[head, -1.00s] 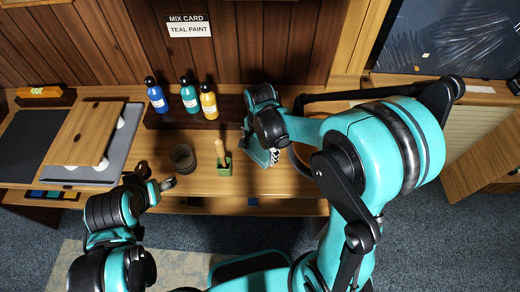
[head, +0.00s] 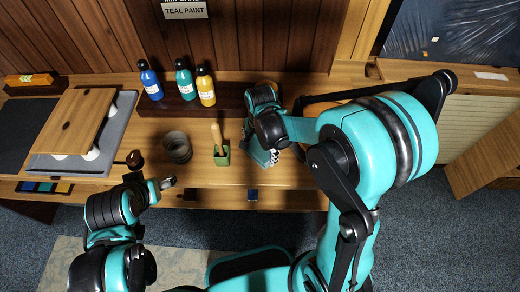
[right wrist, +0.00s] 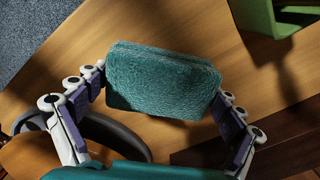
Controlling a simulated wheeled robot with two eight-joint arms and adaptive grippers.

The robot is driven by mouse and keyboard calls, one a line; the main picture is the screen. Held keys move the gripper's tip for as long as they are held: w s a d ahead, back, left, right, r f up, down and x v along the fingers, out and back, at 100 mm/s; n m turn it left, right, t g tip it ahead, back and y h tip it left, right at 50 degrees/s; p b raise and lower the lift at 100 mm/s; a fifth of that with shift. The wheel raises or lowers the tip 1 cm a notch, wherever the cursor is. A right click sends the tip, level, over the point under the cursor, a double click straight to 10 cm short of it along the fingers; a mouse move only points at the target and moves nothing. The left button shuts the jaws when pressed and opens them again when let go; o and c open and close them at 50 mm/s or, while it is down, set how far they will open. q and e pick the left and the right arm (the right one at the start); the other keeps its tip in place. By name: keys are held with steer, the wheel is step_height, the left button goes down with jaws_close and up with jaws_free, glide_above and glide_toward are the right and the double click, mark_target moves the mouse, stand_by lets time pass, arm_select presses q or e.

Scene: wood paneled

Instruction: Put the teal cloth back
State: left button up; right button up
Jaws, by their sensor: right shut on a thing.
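The teal cloth (right wrist: 163,82) is a thick folded pad in the right wrist view. My right gripper (head: 270,157) is shut on it, one finger at each end, above the wooden bench (head: 300,198). In the head view my own arm and gripper mostly hide the cloth. My left gripper (head: 168,182) is by the bench's front edge at left, away from the cloth; its fingers are too small to tell open from shut.
A green holder (head: 221,158) with a wooden-handled tool stands left of my right gripper and shows in the wrist view (right wrist: 262,18). A dark round cup (head: 177,148) is further left. Blue (head: 152,86), teal (head: 186,86) and yellow (head: 206,91) bottles stand behind. A board (head: 74,122) lies on a grey tray (head: 110,150).

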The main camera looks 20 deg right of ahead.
steer(key=shift+f, duration=0.3)
stand_by(0.4)
steer(key=o, duration=0.8)
steer(key=shift+r, duration=0.1)
step_height(320, 180, up, 12)
steer(key=shift+f, duration=0.1)
